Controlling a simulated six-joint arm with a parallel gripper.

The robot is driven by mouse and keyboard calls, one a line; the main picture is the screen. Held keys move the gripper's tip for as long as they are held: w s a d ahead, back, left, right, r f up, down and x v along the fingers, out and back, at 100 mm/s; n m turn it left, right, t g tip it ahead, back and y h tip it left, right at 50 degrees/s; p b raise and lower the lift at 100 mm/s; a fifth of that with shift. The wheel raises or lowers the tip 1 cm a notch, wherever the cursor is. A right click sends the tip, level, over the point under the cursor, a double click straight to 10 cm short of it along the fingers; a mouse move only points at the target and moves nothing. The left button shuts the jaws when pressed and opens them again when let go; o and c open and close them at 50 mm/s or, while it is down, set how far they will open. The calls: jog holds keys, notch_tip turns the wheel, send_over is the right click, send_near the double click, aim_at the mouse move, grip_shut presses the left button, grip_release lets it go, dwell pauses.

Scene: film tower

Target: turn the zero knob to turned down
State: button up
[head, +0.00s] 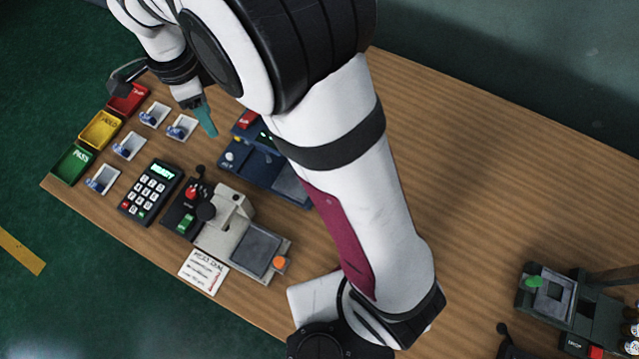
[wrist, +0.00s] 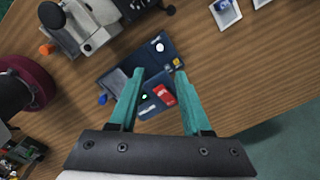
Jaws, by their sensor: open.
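A dark blue instrument (head: 262,172) stands mid-table, partly behind my arm. A small round white knob (head: 229,156) on its left end seems to be the zero knob; its label is too small to read surely. In the wrist view the white knob (wrist: 160,47) lies just beyond my fingertips, and its turn angle cannot be told. My gripper (wrist: 160,72) has two teal fingers spread apart over the instrument, with nothing between them at the tips. In the head view my gripper (head: 208,130) is above and left of the knob, apart from it.
The instrument also has a red button (wrist: 165,94), a yellow part (wrist: 177,61) and a blue knob (wrist: 102,99). A grey device (head: 240,235) and a keypad (head: 150,192) stand close by. Small white trays (head: 182,127) lie left. The table's right middle (head: 480,170) is clear.

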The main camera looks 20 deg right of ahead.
jog(key=s+d+r+n, duration=0.4)
jog(key=s+d+r, duration=0.2)
jog(key=s+d, duration=0.3)
jog(key=s+d+n, duration=0.2)
jog(key=s+n, duration=0.1)
jog(key=s, duration=0.3)
jog(key=s+d+n+y, duration=0.1)
jog(key=s+d+n, duration=0.1)
jog(key=s, duration=0.4)
jog(key=shift+s+d+f+n+g+y, duration=0.25)
jog(key=shift+d+f+n+g+y, duration=0.1)
jog(key=shift+n, duration=0.15)
jog(key=m+h, duration=0.2)
jog(key=m, duration=0.5)
send_over(228, 155)
notch_tip(228, 155, down, 4)
notch_tip(228, 155, down, 15)
jog(key=shift+f, duration=0.2)
